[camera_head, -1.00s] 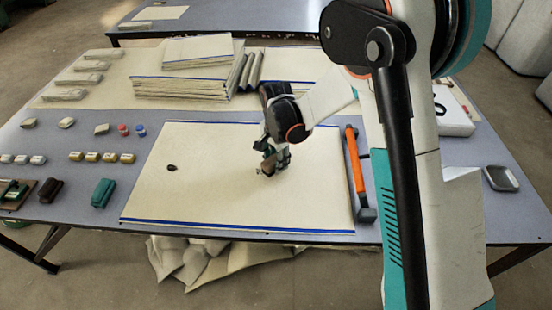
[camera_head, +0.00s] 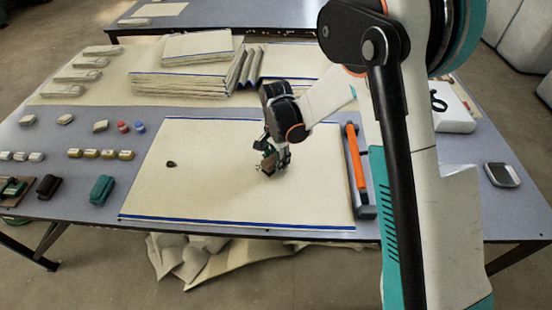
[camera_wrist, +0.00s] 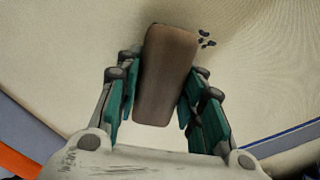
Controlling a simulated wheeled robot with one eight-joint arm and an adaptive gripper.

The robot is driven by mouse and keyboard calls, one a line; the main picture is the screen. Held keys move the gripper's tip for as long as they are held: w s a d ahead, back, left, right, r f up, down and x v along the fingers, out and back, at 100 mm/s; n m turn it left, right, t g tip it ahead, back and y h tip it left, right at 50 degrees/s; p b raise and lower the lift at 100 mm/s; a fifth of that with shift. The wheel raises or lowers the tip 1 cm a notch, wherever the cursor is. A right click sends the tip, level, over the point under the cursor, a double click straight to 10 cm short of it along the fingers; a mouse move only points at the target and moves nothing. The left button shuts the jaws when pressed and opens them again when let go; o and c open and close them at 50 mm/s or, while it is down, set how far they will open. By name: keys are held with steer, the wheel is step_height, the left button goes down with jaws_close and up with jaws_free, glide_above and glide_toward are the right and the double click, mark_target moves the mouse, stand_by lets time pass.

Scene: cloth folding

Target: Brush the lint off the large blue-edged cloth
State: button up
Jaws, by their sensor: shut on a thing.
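The large cream cloth (camera_head: 210,195) with blue edges lies flat on the grey table. My gripper (camera_head: 270,165) is over its right half, pointing down. In the wrist view my gripper (camera_wrist: 155,92) is shut on a brown block-shaped brush (camera_wrist: 168,70), with teal fingers on both sides. Whether the underside of the brush touches the cloth is hidden. A separate dark lint clump (camera_head: 171,164) lies on the left part of the cloth.
An orange-handled tool (camera_head: 355,160) lies along the cloth's right edge. Folded cloths (camera_head: 185,85) are stacked behind. A dark brush (camera_head: 49,186), a green brush (camera_head: 102,190) and several small blocks (camera_head: 100,154) stand to the left. Red and blue pieces (camera_head: 131,127) sit near the back left corner.

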mark_target(252, 169)
steer(key=shift+f, duration=0.85)
steer(key=shift+a, duration=0.1)
steer(key=shift+w+a, duration=0.15)
steer(key=shift+a, duration=1.85)
steer(key=shift+w+a, duration=0.1)
steer(key=shift+a, duration=1.9)
steer(key=shift+s+d+f, duration=0.1)
steer(key=shift+s+d, duration=0.05)
steer(key=shift+d, duration=2.05)
steer(key=shift+s+d, duration=0.1)
steer(key=shift+d, duration=1.85)
steer(key=shift+w+a, duration=0.15)
steer(key=shift+a, duration=1.95)
steer(key=shift+w+a, duration=0.1)
steer(key=shift+a, duration=2)
steer(key=shift+d, duration=0.2)
